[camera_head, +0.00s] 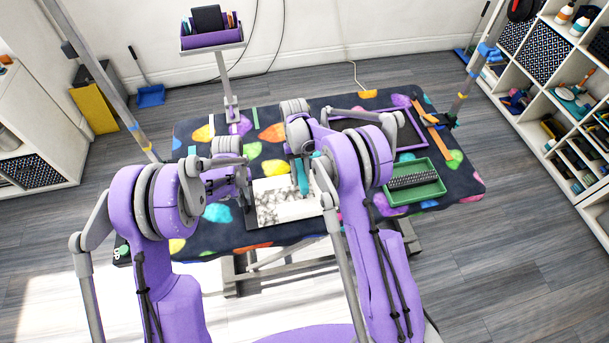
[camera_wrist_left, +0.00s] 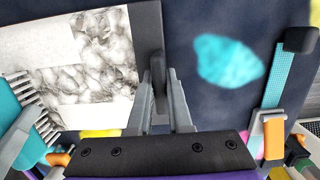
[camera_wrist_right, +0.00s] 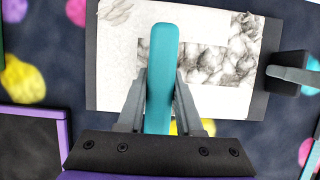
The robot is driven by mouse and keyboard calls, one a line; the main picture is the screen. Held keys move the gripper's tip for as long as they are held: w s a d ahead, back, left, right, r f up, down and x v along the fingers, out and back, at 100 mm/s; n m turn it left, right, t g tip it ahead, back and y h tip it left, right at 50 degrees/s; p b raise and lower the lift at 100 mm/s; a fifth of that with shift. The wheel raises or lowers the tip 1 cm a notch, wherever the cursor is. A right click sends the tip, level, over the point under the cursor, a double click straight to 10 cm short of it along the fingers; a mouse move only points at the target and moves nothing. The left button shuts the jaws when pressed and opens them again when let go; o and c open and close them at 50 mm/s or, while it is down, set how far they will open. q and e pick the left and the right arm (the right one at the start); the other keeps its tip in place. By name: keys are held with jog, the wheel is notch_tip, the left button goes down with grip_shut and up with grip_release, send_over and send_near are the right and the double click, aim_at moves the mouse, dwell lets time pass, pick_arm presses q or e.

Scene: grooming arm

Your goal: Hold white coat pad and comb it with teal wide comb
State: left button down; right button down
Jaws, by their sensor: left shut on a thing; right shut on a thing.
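The white coat pad (camera_head: 278,212) lies on the patterned table, on a dark backing. Parts of it carry grey, wavy tufts (camera_wrist_left: 105,60); other parts look pale and smooth (camera_wrist_right: 120,70). My left gripper (camera_wrist_left: 160,85) is shut on a dark upright tab at the pad's edge; the tab also shows in the right wrist view (camera_wrist_right: 285,65). My right gripper (camera_wrist_right: 160,85) is shut on the teal wide comb (camera_wrist_right: 160,60), which stands over the pad (camera_wrist_right: 205,90). In the left wrist view the comb's pale teeth (camera_wrist_left: 32,100) point toward the pad; whether they touch is unclear.
A green tray (camera_head: 440,187) holding a black brush-like thing stands right of the pad. A purple-framed dark tray (camera_head: 412,130) lies behind it, near an orange strap (camera_head: 434,116). A purple caddy (camera_head: 212,38) stands on a post behind the table. Shelves line the right wall.

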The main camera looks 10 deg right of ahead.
jog(key=a, duration=0.7)
jog(key=shift+f, duration=0.1)
dwell(0.5)
jog(key=shift+d, duration=4)
jog(key=d, duration=0.7)
jog(key=shift+d, duration=0.35)
jog(key=shift+a, duration=0.15)
jog(key=a, duration=0.7)
jog(key=shift+a, duration=0.35)
